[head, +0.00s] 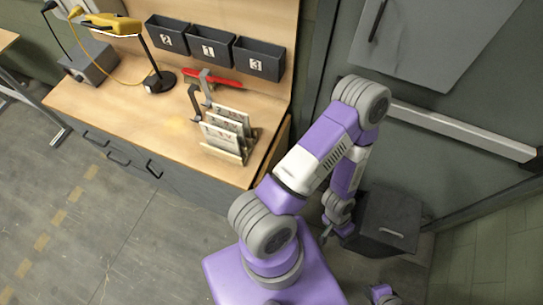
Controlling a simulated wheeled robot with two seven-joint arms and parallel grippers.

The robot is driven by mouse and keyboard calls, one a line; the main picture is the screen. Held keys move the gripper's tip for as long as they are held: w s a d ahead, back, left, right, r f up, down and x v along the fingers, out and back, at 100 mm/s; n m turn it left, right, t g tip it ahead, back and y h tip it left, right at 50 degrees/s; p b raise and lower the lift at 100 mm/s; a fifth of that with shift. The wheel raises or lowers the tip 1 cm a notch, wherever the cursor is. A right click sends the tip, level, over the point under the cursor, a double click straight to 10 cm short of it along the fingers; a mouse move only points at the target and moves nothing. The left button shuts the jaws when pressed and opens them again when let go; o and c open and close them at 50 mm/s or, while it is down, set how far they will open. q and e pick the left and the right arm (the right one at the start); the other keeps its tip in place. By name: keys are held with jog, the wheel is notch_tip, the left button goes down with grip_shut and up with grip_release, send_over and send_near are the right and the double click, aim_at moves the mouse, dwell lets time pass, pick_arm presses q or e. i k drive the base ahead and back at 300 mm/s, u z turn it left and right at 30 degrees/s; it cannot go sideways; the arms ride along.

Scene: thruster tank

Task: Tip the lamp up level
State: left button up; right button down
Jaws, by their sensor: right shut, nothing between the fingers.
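The lamp stands on the wooden bench at the upper left. It has a yellow head (113,24), a thin dark stem (149,55) and a round black base (160,82). The head looks slightly tilted, with a bright strip along its lower edge. My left gripper (328,230) is low at right of centre, far from the lamp and beside a dark box; it is small and dark, so its jaw opening is unclear. My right gripper (384,295) shows only in part at the bottom edge; it is shut and empty, far from the lamp.
Numbered dark bins (209,47) line the bench's back panel. A red-handled tool (212,78), a rack of plates (229,134) and a grey box (90,62) stand on the bench (115,112). A dark box (388,220) is near my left gripper. The floor at left is clear.

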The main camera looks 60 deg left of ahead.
aim_at(106, 23)
jog(key=u, duration=2.2)
